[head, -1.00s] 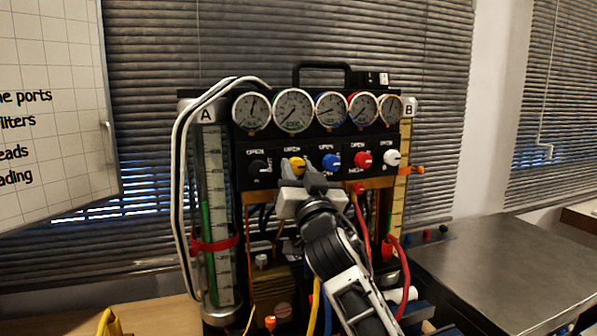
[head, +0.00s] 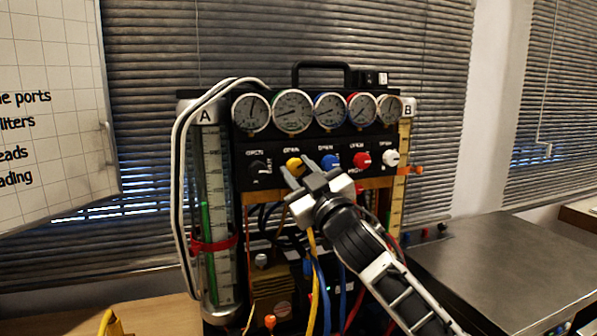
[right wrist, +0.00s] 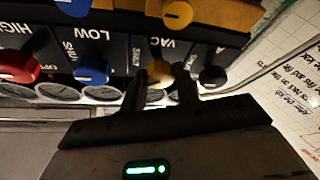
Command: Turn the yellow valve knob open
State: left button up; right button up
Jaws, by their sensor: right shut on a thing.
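The yellow valve knob (head: 292,162) is on the black panel of the gauge rig, second from the left in the row of knobs. My right gripper (head: 298,166) is shut on it, one finger on each side, with the gripper rolled at a slant. In the right wrist view the yellow knob (right wrist: 156,80) shows between the two dark fingers (right wrist: 162,76), partly hidden by them. The gauge above it (head: 293,111) has its needle pointing left and slightly down. My left gripper is not in view.
A black knob (head: 258,167) sits left of the yellow one; blue (head: 329,162), red (head: 362,160) and white (head: 390,157) knobs sit to its right. Hoses hang below the panel near my right arm.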

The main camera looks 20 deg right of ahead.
jog(key=n+g+y, duration=0.1)
jog(key=n, duration=0.1)
jog(key=n+y, duration=0.1)
jog(key=n, duration=0.2)
jog(key=n+g, duration=0.1)
jog(key=n, duration=0.2)
jog(key=shift+d+r+g+y, duration=0.1)
jog(key=shift+d+g+y, duration=0.2)
jog(key=shift+y, duration=0.1)
jog(key=shift+a+n+g, duration=0.1)
jog(key=shift+n+g, duration=0.8)
jog(key=shift+n, duration=1.8)
jog(key=o, duration=1)
jog(key=shift+c, duration=0.2)
jog(key=shift+r, duration=0.1)
